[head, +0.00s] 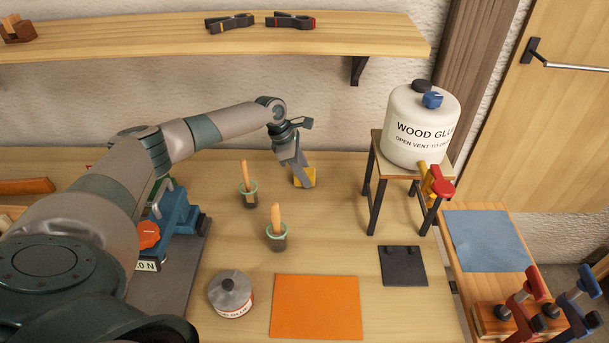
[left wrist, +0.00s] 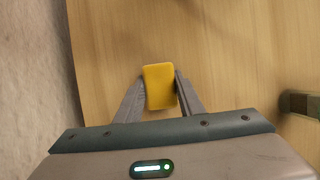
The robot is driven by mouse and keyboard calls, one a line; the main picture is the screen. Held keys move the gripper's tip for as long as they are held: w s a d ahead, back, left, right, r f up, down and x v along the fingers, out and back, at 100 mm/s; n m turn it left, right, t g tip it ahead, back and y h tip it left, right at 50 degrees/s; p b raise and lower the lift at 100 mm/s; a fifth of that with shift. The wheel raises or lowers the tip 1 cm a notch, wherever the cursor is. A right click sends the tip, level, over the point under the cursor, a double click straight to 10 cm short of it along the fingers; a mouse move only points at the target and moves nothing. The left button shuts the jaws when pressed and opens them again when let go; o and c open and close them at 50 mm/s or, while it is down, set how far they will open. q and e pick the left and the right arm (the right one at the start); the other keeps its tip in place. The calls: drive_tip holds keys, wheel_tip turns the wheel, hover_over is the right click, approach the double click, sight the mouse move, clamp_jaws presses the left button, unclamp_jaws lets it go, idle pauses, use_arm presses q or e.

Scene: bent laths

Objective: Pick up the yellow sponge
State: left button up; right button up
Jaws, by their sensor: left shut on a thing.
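The yellow sponge (head: 309,177) is a small yellow block near the back of the workbench, in front of the wall. It also shows in the left wrist view (left wrist: 160,86), between the two grey fingers. My left gripper (head: 304,180) reaches down to it from above and is shut on it. In the head view the fingers hide part of the sponge. I cannot tell whether the sponge touches the bench. My right gripper is not in view.
A glue jug (head: 412,150) sits on a small stand (head: 376,158) to the right. A glue tin (head: 231,300), orange sheet (head: 316,307) and dark plate (head: 403,268) lie nearer.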

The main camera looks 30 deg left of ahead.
sight(309, 172)
use_arm(q)
wheel_tip(309, 172, up, 4)
drive_tip(key=shift+s+f+b, duration=0.1)
drive_tip(key=shift+f+b, duration=0.05)
drive_tip(key=shift+b, duration=0.65)
drive_tip(key=s+d+r+b, duration=0.2)
drive_tip(key=s+d+r, duration=0.5)
drive_tip(key=s+d, duration=0.1)
drive_tip(key=shift+d, duration=0.15)
drive_tip(key=shift+r, duration=0.1)
